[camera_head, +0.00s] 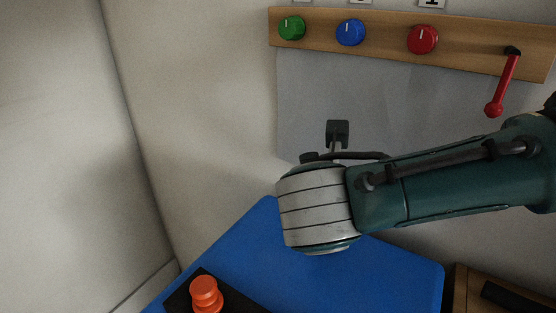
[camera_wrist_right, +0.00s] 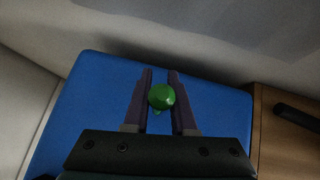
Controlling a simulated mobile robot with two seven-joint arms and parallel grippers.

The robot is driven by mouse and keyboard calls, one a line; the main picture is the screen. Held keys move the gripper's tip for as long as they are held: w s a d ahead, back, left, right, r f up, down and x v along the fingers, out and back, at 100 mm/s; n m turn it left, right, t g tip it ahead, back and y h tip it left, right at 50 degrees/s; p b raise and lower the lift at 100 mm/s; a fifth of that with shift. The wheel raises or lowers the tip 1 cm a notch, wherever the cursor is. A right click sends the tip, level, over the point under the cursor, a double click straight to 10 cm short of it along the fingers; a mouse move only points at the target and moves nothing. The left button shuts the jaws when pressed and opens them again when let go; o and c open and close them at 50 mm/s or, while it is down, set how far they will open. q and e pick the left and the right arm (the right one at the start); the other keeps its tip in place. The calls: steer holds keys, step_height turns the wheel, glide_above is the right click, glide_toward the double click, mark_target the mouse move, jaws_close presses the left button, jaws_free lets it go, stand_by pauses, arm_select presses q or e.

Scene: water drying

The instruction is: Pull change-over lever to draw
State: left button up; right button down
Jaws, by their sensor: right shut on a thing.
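My right gripper (camera_wrist_right: 160,80) points down over a blue surface in the right wrist view. Its two fingers are shut on a round green knob (camera_wrist_right: 162,97), which sits between them. What is below the knob is mostly hidden, so I cannot tell which lever it belongs to. In the head view my right arm crosses from the right and hides this gripper and the green knob. A red lever (camera_head: 502,85) with a round end hangs tilted from the wooden panel, apart from my arm. My left gripper is not in view.
The wooden panel (camera_head: 385,42) on the wall carries a green dial (camera_head: 292,28), a blue dial (camera_head: 351,32) and a red dial (camera_head: 422,39). An orange knob (camera_head: 206,293) stands on a black base at the bottom of the blue surface (camera_head: 400,272). A wooden edge (camera_head: 466,287) lies to the right.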

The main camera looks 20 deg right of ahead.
steer(key=shift+s+a+r+t+h, duration=0.2)
steer(key=shift+a+t+h, duration=0.05)
steer(key=shift+t+h, duration=0.3)
steer(key=c, duration=0.9)
jaws_free()
steer(key=p+v, duration=0.3)
steer(key=v, duration=0.7)
steer(key=shift+f, duration=0.1)
